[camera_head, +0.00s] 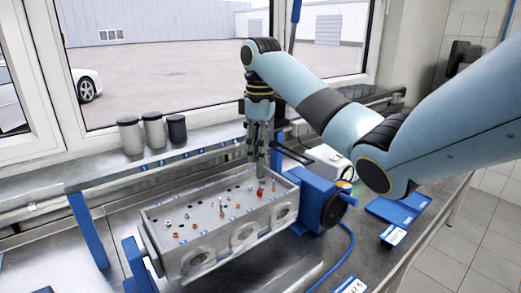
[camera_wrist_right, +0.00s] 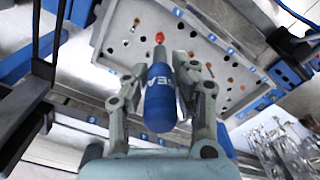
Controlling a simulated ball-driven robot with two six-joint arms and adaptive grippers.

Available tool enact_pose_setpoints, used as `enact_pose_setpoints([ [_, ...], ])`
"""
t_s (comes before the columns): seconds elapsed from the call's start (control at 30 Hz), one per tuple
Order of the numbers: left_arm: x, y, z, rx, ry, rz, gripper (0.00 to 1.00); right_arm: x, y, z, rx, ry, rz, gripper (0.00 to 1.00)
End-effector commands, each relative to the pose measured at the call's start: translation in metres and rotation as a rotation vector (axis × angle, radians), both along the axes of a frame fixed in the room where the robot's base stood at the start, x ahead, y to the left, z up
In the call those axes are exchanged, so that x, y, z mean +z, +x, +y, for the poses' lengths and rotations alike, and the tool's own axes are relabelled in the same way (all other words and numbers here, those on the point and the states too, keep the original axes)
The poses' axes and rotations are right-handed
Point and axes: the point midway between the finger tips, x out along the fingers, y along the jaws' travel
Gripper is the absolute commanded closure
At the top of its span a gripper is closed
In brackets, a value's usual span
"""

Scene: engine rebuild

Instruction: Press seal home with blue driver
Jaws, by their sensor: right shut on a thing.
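My right gripper (camera_head: 260,145) is above the far right part of the grey engine head (camera_head: 165,255), pointing down. In the right wrist view, its two fingers (camera_wrist_right: 161,82) are shut on the blue driver (camera_wrist_right: 160,98) by its handle, which carries white lettering. The driver's thin grey shaft reaches toward a small red seal (camera_wrist_right: 160,37) on the engine head's top. The seal also shows in the head view (camera_head: 260,192), just below the shaft's end. I cannot tell whether tip and seal touch. My left gripper is not in view.
Several small valve parts stand in the engine head's holes. A blue stand (camera_head: 318,198) carries its right end. Dark cylinders (camera_head: 153,130) stand on the sill at the back left. Blue trays (camera_head: 392,210) lie at right. Metal parts (camera_wrist_right: 280,145) lie beside the head.

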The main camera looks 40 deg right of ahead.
Motion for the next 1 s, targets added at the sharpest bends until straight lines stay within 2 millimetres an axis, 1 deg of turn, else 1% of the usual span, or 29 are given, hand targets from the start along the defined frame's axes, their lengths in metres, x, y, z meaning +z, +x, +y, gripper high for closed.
enact_pose_setpoints([
  [0.37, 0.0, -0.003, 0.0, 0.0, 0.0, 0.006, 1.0, -0.001, 0.0, 0.0, 0.0, 0.0, 0.0, 1.0],
  [1.0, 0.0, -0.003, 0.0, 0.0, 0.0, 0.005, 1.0, -0.013, 0.0, 0.0, 0.0, 0.0, 0.0, 1.0],
])
